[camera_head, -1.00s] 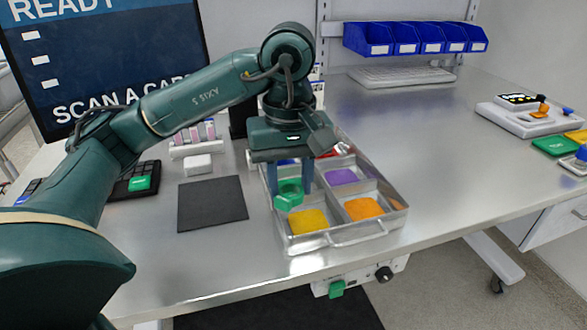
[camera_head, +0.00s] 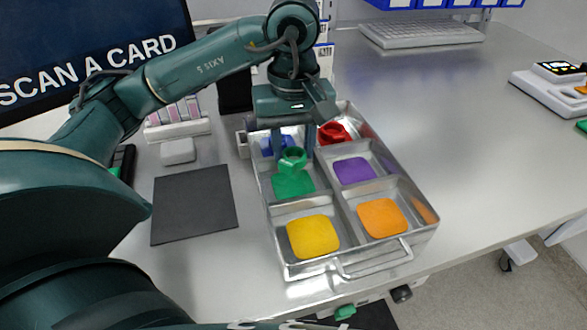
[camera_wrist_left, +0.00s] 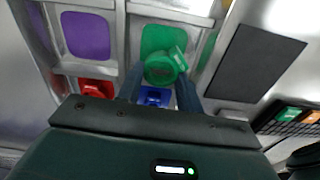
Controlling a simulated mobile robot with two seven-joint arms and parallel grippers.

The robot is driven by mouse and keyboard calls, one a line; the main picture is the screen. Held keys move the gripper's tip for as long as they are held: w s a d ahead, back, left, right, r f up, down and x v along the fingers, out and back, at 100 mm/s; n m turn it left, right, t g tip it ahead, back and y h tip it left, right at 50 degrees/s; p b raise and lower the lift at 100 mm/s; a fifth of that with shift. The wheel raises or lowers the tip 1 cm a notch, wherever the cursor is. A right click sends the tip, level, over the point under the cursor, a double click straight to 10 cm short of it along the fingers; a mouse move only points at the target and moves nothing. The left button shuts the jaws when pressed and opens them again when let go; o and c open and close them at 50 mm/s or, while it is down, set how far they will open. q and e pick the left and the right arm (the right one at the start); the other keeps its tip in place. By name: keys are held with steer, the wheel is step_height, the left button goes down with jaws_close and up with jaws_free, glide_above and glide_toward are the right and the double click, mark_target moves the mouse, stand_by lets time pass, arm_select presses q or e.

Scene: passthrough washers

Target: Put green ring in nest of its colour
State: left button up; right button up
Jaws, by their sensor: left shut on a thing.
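A metal tray (camera_head: 345,268) is split into compartments with coloured pads. My left gripper (camera_head: 293,150) is shut on the green ring (camera_head: 291,159) and holds it over the tray. The green pad (camera_head: 294,185) shows just below the ring in the head view, with bare green visible. In the left wrist view the ring (camera_wrist_left: 161,68) is between the fingers and overlaps the near part of the green pad (camera_wrist_left: 158,36). Its exact height above the pad is hard to judge. My right gripper is not in view.
Yellow (camera_head: 313,237), orange (camera_head: 382,218) and purple (camera_head: 354,170) pads are bare. A red ring (camera_head: 333,133) and a blue piece (camera_head: 268,146) sit in the back compartments. A dark mat (camera_head: 194,204) lies left of the tray.

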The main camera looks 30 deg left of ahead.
mark_target(293, 181)
arm_select(q)
steer(key=shift+f, duration=2.7)
steer(key=o, duration=1)
steer(key=shift+c, duration=0.2)
steer(key=shift+r, duration=0.1)
step_height(293, 181, up, 12)
steer(key=p, duration=0.1)
